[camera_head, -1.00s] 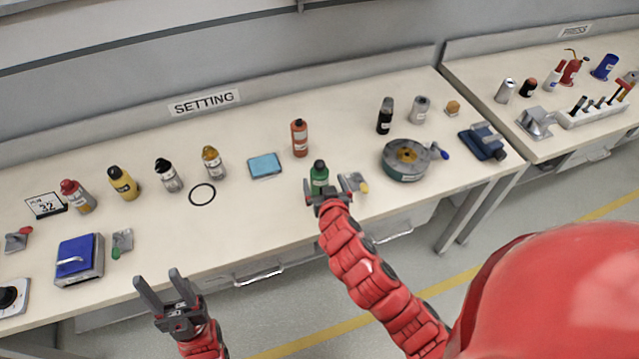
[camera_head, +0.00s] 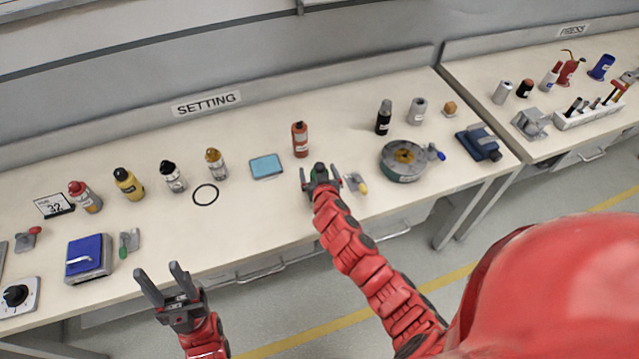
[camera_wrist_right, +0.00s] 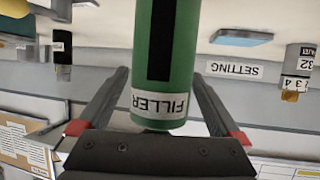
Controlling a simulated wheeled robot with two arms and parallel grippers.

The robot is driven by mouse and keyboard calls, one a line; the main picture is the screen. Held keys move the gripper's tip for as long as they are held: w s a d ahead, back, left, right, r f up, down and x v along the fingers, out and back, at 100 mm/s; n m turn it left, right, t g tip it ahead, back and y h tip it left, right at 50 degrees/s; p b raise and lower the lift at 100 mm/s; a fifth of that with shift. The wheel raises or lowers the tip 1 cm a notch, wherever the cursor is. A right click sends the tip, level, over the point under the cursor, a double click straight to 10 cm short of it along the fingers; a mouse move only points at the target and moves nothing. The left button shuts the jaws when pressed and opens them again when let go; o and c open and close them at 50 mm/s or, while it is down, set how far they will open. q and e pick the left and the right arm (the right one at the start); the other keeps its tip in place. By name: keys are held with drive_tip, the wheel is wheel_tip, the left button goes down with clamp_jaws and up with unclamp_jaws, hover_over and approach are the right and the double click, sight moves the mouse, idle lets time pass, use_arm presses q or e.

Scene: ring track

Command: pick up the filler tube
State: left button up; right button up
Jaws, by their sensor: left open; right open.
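The filler tube (camera_wrist_right: 180,70) is green with a black stripe and a white FILLER label. In the right wrist view it stands between the two fingers of my right gripper, with gaps on both sides. In the head view my right gripper (camera_head: 320,171) is at the front part of the SETTING table and hides nearly all of the tube; only its dark top shows between the fingers. My right gripper is open around the tube.
A small grey part with a yellow tip (camera_head: 356,183) lies just right of my right gripper. A round grey fixture (camera_head: 403,172) is further right.

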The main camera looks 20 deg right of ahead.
drive_tip(key=shift+c, duration=0.2)
clamp_jaws()
idle(0.4)
drive_tip(key=shift+r, duration=0.1)
